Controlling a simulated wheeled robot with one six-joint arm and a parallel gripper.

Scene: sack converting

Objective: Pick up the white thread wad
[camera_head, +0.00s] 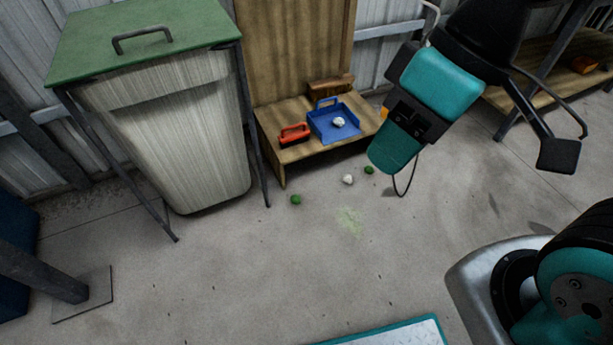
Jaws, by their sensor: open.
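A small white thread wad (348,180) lies on the concrete floor in front of the low wooden bench, with a green wad (369,170) close to its right. My teal and black arm hangs at the upper right. One black finger-like end of my gripper (558,155) shows, apart from the wads and well to their right. My gripper is open. I see nothing held; its other finger is not clearly visible.
The wooden bench (270,119) also bears an orange-red brush (294,134). A second green wad (296,199) lies left on the floor. A large pale bin (190,140) with a green lid stands left in a metal frame. Floor ahead of the bench is mostly clear.

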